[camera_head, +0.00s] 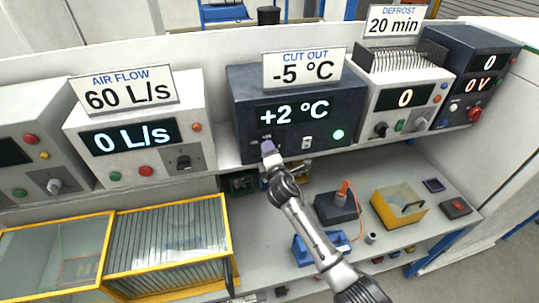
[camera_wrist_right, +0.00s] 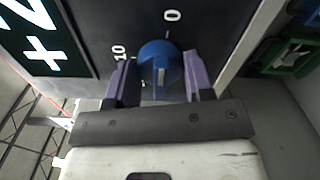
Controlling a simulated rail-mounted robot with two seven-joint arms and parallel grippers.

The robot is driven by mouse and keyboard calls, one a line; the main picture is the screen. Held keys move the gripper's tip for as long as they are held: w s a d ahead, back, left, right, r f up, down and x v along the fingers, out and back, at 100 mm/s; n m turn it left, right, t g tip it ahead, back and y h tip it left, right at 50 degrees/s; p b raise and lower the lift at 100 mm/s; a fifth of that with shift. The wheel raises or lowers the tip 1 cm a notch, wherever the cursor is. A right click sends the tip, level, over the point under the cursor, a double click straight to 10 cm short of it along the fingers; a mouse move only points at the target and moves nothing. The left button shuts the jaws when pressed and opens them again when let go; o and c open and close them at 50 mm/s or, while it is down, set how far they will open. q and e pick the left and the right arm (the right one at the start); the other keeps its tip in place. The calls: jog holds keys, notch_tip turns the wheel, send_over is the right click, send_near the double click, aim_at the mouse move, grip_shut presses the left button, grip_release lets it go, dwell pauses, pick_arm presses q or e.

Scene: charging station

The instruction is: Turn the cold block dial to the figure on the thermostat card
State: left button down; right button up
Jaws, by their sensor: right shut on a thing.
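The dark blue cold block unit (camera_head: 342,102) stands on the upper shelf. Its display (camera_head: 293,114) reads +2 °C. The thermostat card (camera_head: 304,68) on top reads CUT OUT -5 °C. My right gripper (camera_head: 268,148) is at the unit's lower left front and hides most of the dial there. In the right wrist view the round blue dial (camera_wrist_right: 158,56) sits between the purple fingers of the right gripper (camera_wrist_right: 157,72), which is shut on it. Marks 0 and 10 show beside the dial, and a pale mark shows on it. My left gripper is out of view.
An air flow unit (camera_head: 142,139) with a 60 L/s card stands left. A finned unit (camera_head: 402,96) with a 20 min card stands right. Below are a yellow-framed case (camera_head: 168,243), a yellow bin (camera_head: 399,206) and a dark block with an orange handle (camera_head: 337,207).

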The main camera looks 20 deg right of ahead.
jog(key=m+b, duration=0.1)
jog(key=m, duration=0.2)
jog(key=shift+f+m, duration=0.1)
jog(key=shift+m, duration=0.3)
jog(key=m, duration=0.3)
jog(key=shift+m+b, duration=0.3)
jog(key=shift+b, duration=0.05)
jog(key=m, duration=0.2)
jog(key=shift+m, duration=1)
jog(key=o, duration=0.9)
jog(key=shift+s, duration=0.1)
